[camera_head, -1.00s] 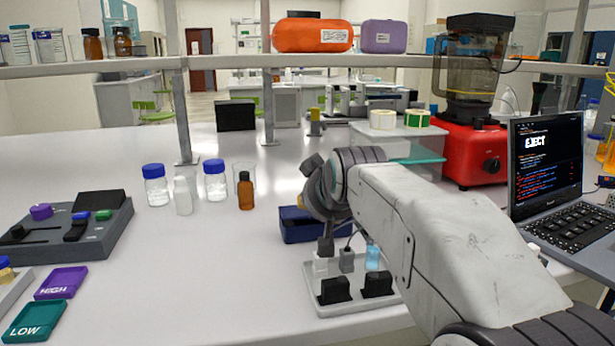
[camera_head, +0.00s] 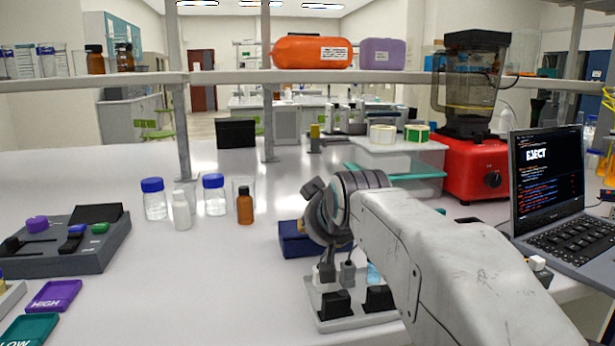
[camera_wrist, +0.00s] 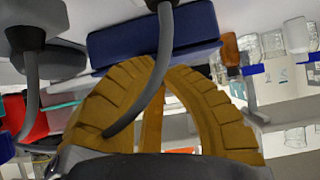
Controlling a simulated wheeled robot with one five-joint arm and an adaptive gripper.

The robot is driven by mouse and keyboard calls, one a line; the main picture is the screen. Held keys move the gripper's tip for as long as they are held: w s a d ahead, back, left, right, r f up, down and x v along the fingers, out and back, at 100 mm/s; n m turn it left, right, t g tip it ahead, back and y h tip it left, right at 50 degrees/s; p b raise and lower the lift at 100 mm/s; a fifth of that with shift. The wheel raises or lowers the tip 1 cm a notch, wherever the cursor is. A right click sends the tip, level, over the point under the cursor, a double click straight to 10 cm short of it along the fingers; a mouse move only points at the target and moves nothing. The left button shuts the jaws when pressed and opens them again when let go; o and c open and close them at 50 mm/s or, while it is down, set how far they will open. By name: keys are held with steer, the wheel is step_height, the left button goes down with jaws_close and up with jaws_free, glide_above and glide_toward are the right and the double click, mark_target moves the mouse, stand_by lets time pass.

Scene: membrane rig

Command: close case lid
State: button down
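The dark blue case (camera_head: 298,241) sits on the bench in the middle of the head view, partly hidden behind my arm's end. In the wrist view the blue case (camera_wrist: 115,42) lies along the top, just beyond the fingertips. Whether its lid stands open or closed cannot be told. My gripper's ridged yellow-brown fingers (camera_wrist: 165,70) come together at their tips in the wrist view, with nothing seen between them. Whether the tips touch the case is unclear.
A red blender (camera_head: 477,165) and a laptop (camera_head: 550,180) are to the right.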

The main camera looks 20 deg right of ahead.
steer(key=shift+w, duration=0.15)
steer(key=shift+w+d+f, duration=0.15)
steer(key=shift+w, duration=0.4)
steer(key=shift+w+r+p, duration=0.1)
steer(key=shift+r+p, duration=0.4)
steer(key=shift+p, duration=0.15)
steer(key=r+p, duration=0.1)
steer(key=r, duration=0.1)
steer(key=r+p, duration=0.1)
steer(key=p, duration=0.1)
steer(key=shift+s+r, duration=0.4)
steer(key=s+a+r+n+g+y+p, duration=0.1)
steer(key=s+a+g+p, duration=0.2)
steer(key=s+p, duration=0.9)
steer(key=s+a+r+n+g+y+p, duration=0.1)
steer(key=s+a+g+p, duration=0.3)
steer(key=s+p, duration=0.7)
steer(key=s+a, duration=0.2)
steer(key=s, duration=0.2)
steer(key=shift+s+a+r+p, duration=0.3)
steer(key=shift+a+p, duration=0.1)
